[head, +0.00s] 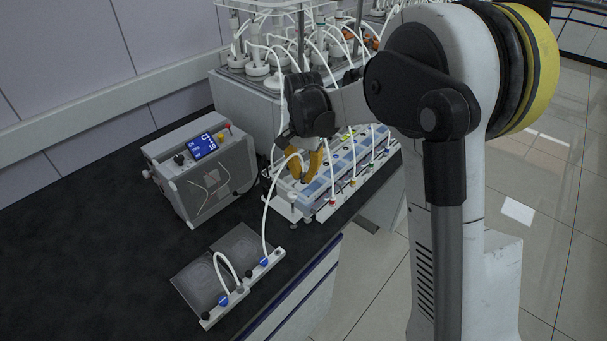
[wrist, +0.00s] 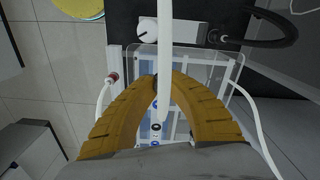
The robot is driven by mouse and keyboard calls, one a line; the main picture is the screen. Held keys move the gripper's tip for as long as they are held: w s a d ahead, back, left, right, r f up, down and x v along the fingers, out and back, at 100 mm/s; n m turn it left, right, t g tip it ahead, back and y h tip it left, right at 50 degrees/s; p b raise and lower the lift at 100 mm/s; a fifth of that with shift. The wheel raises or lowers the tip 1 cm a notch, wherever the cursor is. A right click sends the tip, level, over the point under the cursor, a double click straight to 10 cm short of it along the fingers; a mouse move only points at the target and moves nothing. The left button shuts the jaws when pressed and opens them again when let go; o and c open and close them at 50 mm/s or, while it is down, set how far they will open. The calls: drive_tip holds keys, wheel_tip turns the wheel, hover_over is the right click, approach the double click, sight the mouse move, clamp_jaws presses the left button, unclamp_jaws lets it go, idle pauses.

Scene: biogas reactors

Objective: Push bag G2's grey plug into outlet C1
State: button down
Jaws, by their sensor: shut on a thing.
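My orange gripper (head: 306,168) is over the near end of the long module with the row of outlets (head: 345,160). In the wrist view the curved fingers (wrist: 160,88) close on a white tube's end, which I take to be the grey plug; the plug itself is mostly hidden. The tube (head: 265,205) loops down to the right-hand bag (head: 240,243). In the wrist view a dark round port (wrist: 156,127) and a blue-ringed one below it show between the fingers. I cannot read which outlet is C1, nor tell whether the plug touches one.
A second bag (head: 198,283) lies beside the first, with a short looped tube at the white bar with blue valves. A grey box with a blue display (head: 203,146) stands left of the module. White-tubed reactors (head: 260,65) stand behind. The left of the black bench is clear.

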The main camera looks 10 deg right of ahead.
drive_tip(key=shift+f, duration=0.3)
idle(0.5)
drive_tip(key=c, duration=1.5)
unclamp_jaws()
drive_tip(key=shift+o, duration=0.2)
wheel_tip(320, 180, up, 12)
drive_tip(key=s+d+r+n+t, duration=0.2)
drive_tip(key=s+r+n+t, duration=0.15)
drive_tip(key=s, duration=0.95)
drive_tip(key=s+d+f+n+t+b, duration=0.1)
drive_tip(key=s+f+n+t, duration=0.2)
drive_tip(key=s, duration=0.8)
drive_tip(key=shift+s+f+n+t, duration=0.35)
drive_tip(key=shift+f+n, duration=0.5)
drive_tip(key=shift+f, duration=0.1)
